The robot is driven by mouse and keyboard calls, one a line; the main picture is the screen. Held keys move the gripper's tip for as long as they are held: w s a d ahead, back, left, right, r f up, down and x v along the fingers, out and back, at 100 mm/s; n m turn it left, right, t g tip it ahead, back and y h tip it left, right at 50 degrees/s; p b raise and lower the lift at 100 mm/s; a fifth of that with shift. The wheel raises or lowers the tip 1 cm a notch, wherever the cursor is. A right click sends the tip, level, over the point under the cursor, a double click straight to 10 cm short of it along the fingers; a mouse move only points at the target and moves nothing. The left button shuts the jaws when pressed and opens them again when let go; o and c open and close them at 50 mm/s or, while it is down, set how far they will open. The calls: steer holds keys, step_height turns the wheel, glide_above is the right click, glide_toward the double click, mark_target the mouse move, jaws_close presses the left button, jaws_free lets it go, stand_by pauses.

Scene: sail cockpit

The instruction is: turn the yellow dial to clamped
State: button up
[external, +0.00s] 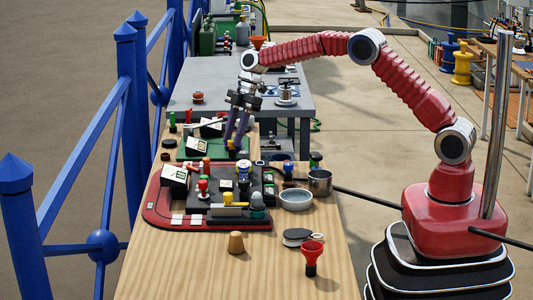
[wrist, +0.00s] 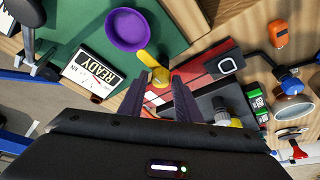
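A yellow piece with a stubby handle and a rounded end (wrist: 148,60) lies just beyond my fingertips in the wrist view. It may be the yellow dial; I cannot read a "clamped" mark. In the external view a small yellow part (external: 230,144) shows at the fingertips. My gripper (wrist: 158,82) points down with its two dark purple fingers apart and nothing seen held between them. In the external view my gripper (external: 233,143) is low over the panels' near-back part. Contact with the yellow piece cannot be told. Another yellow knob (wrist: 236,122) sits to the right, partly hidden.
The red-edged board (external: 158,212) carries several knobs and a yellow bar (external: 231,205).

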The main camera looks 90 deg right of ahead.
steer(key=shift+o, duration=1.1)
steer(key=v, duration=1.3)
steer(key=shift+s+r, duration=0.2)
steer(key=shift+r, duration=0.05)
steer(key=shift+d, duration=0.1)
